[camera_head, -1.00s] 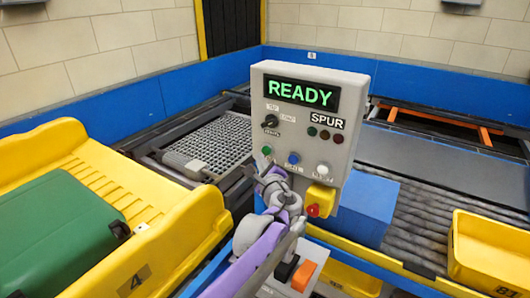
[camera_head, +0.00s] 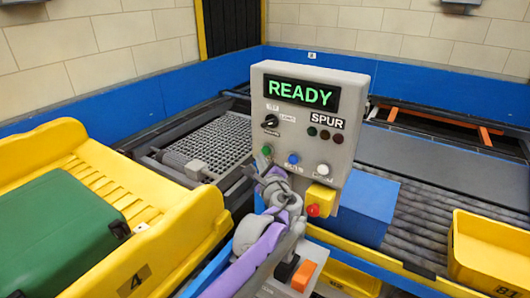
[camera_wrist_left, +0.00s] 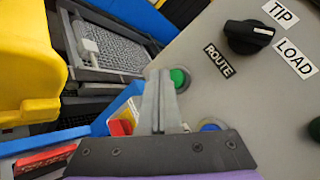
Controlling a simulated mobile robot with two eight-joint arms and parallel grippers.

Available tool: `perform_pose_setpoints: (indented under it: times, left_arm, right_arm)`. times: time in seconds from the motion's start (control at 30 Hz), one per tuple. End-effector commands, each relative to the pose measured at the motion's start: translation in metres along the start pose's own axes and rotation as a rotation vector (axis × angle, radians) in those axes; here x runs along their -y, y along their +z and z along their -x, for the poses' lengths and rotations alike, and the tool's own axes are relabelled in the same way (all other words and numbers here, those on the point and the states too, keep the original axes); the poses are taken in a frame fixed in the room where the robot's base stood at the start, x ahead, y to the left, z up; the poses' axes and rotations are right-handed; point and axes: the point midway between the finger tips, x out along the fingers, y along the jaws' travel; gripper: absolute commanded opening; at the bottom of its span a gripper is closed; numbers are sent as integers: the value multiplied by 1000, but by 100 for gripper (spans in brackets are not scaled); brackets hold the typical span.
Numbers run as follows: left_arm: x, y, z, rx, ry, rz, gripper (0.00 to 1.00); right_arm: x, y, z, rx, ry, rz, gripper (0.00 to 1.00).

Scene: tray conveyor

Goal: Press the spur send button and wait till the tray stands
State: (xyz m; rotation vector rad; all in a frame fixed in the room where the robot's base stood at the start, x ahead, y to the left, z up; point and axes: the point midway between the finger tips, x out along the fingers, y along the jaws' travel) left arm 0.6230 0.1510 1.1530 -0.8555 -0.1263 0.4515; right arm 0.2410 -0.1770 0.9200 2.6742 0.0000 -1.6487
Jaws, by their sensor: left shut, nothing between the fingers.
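The grey control panel (camera_head: 342,128) stands upright in the middle, with a lit display (camera_head: 300,92) reading READY and a SPUR label beside dark lamps. Below are a green button (camera_head: 266,150), a blue button (camera_head: 293,158) and a white button (camera_head: 323,169); their labels are too small to read. My left gripper (camera_head: 270,170) is shut and empty, just below the green button. In the left wrist view its fingertips (camera_wrist_left: 159,76) are close beside the green button (camera_wrist_left: 181,78); contact cannot be told. A yellow tray (camera_head: 185,240) marked 4 holds a green suitcase (camera_head: 55,235) at left.
A red stop knob (camera_head: 313,210) on a yellow box is at the panel's lower right. A black selector knob (camera_head: 270,121) sits above the green button. A blue box (camera_head: 365,207) and another yellow tray (camera_head: 490,250) are on the rollers at right.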

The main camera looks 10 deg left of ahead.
Motion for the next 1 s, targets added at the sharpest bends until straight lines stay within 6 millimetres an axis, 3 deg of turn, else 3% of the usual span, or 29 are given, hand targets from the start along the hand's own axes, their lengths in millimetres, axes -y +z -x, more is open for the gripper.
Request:
perform_pose_setpoints:
  times: [1.0]
  left_arm:
    - [4, -4, -6, 0, 0, 0, 0]
  right_arm:
    - [0, -3, 3, -2, 0, 0, 48]
